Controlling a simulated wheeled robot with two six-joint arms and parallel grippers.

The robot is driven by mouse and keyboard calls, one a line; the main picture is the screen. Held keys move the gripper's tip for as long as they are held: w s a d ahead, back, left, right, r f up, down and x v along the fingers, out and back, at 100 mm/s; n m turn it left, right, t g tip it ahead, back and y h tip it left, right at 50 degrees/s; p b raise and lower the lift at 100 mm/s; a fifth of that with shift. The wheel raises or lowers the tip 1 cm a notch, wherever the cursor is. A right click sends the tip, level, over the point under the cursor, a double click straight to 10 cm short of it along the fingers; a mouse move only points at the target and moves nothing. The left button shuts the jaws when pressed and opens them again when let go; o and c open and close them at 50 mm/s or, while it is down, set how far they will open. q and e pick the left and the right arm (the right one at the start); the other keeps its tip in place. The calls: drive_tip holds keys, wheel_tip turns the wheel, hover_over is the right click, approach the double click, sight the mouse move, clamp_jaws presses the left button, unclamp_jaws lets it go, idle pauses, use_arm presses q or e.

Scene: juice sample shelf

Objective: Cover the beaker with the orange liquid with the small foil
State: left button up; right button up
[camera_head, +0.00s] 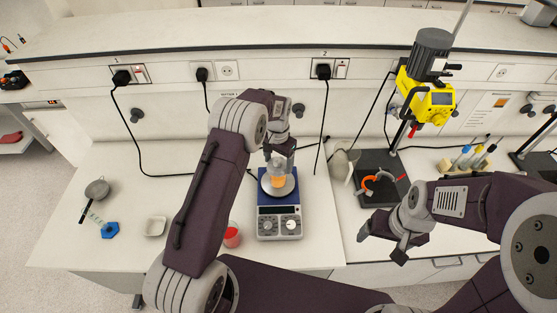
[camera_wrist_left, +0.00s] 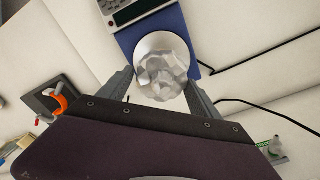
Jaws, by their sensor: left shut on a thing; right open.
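The beaker with the orange liquid (camera_head: 278,181) stands on the round pan of a blue balance (camera_head: 279,224). The small foil, a crumpled silver piece (camera_wrist_left: 162,77), lies between the fingers of my left gripper (camera_wrist_left: 160,84). In the head view my left gripper (camera_head: 279,160) is right above the beaker, pointing down. I cannot tell whether the foil touches the rim. In the left wrist view the foil hides the beaker, with the pale pan around it. My right gripper (camera_head: 387,240) is open and empty, near the bench's front edge.
A red beaker (camera_head: 232,236) stands left of the balance, partly behind my left arm. A white dish (camera_head: 155,226), a blue hexagonal piece (camera_head: 110,230) and a grey strainer (camera_head: 97,189) are further left. A yellow stirrer (camera_head: 427,98) on a dark base stands at right. Black cables lie behind.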

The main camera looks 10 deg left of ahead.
use_arm(q)
drive_tip(key=shift+f, duration=0.5)
drive_tip(key=shift+c, duration=0.7)
drive_tip(key=shift+w+d+f, duration=0.1)
drive_tip(key=shift+w+f, duration=0.1)
drive_tip(key=shift+f, duration=0.05)
drive_tip(key=c, duration=0.4)
use_arm(e)
drive_tip(key=shift+w+d+f, duration=0.1)
drive_tip(key=shift+w+f, duration=0.25)
drive_tip(key=shift+f, duration=0.05)
use_arm(q)
drive_tip(key=o, duration=2.1)
drive_tip(key=shift+c, duration=0.2)
drive_tip(key=shift+w, duration=0.1)
use_arm(e)
drive_tip(key=shift+w, duration=0.1)
use_arm(q)
drive_tip(key=r+b, duration=0.1)
drive_tip(key=r, duration=0.3)
drive_tip(key=r+b, duration=0.1)
drive_tip(key=r, duration=0.3)
drive_tip(key=shift+w+a+r+b, duration=0.1)
drive_tip(key=shift+a+b, duration=0.1)
drive_tip(key=shift+b, duration=0.1)
drive_tip(key=shift+r, duration=0.45)
use_arm(e)
wheel_tip(320, 180, down, 2)
drive_tip(key=shift+f, duration=0.15)
